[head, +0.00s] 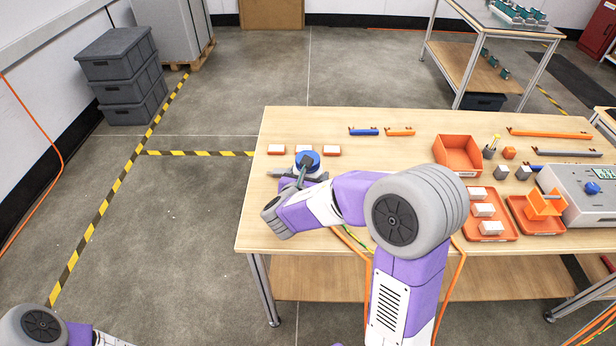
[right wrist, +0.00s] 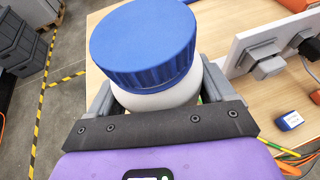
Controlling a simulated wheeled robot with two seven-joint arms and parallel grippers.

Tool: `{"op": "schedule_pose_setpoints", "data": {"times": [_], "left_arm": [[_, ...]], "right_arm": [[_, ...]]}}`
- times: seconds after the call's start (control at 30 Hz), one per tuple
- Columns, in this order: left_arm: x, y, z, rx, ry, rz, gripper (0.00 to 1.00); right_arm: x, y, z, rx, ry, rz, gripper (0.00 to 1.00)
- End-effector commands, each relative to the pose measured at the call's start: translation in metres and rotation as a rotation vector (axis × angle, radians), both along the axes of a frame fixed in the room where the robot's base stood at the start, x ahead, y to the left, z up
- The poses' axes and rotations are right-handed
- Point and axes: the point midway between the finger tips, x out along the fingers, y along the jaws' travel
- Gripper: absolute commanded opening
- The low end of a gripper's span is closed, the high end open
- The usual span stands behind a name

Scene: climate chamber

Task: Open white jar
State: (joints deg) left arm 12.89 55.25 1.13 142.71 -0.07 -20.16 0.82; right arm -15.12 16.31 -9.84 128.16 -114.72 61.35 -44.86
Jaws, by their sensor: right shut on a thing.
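The white jar (right wrist: 165,97) with a ribbed blue lid (right wrist: 140,45) fills the middle of the right wrist view. The lid sits on the jar. In the head view the blue lid (head: 312,157) shows near the table's left end, and the jar's body is mostly hidden. My right gripper (head: 301,174) is around the jar. In the right wrist view its grey fingers are shut on the white body, below the lid. My left gripper is out of view; only part of my left arm shows at the head view's lower left corner.
The wooden table (head: 390,130) has small white-and-orange blocks (head: 276,150) beside the jar, and blue and orange tools (head: 363,131) behind. An orange bin (head: 458,154), orange trays (head: 490,232) and a grey device (head: 590,203) stand to the right. Grey crates (head: 120,75) are on the floor.

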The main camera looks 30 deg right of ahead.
Motion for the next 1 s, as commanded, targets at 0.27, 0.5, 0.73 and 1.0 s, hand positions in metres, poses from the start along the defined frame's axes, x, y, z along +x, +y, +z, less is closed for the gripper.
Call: {"op": "schedule_pose_setpoints", "data": {"times": [0.27,0.5,0.73,1.0], "left_arm": [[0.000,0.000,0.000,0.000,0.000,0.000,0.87],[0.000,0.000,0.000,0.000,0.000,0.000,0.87],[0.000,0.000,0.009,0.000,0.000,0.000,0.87],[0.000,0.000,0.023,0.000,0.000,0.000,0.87]], "right_arm": [[0.000,0.000,0.000,-0.001,-0.001,0.000,0.30],[0.000,0.000,0.000,-0.001,-0.001,0.000,0.27],[-0.005,0.036,-0.005,-0.016,0.004,0.133,0.27],[-0.027,0.115,-0.020,-0.007,0.001,0.434,0.27]]}}
